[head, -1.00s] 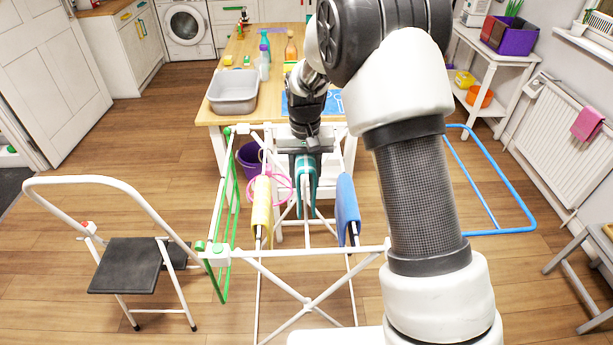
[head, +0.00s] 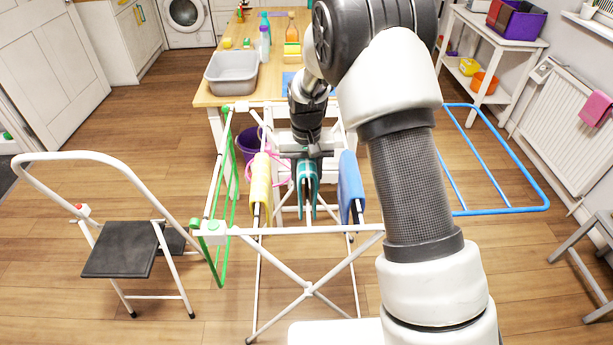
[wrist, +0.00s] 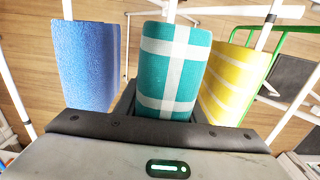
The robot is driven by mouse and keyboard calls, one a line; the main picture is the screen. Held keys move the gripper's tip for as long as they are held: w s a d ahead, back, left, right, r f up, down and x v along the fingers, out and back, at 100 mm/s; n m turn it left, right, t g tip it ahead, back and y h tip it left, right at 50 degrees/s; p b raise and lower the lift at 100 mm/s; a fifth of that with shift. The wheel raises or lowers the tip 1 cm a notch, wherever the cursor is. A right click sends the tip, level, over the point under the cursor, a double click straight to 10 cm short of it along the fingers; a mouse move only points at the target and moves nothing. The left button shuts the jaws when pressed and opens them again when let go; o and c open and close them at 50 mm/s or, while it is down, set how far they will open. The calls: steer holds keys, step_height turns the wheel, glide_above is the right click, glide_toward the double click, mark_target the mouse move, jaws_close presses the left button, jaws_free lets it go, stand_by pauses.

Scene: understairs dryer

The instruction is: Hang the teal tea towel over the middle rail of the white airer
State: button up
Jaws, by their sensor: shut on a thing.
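The teal tea towel (head: 307,176) has white check stripes and is folded double. In the head view it hangs just below my gripper (head: 307,152), in line with the middle rail (head: 307,219) of the white airer (head: 335,229). In the wrist view the towel (wrist: 175,62) stands up from between my jaws, and a white rail emerges at its far end. My gripper is shut on the towel. The inside of the fold is hidden, so how it sits on the rail is not fully clear.
A yellow striped towel (head: 261,185) and a blue towel (head: 350,185) hang on the rails either side. A step stool (head: 125,250) stands at left. A table with a grey basin (head: 232,72) is behind. A blue frame (head: 505,210) is at right.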

step_height(320, 180, down, 8)
steer(key=b, duration=0.5)
steer(key=shift+f, duration=0.15)
steer(key=o, duration=1.2)
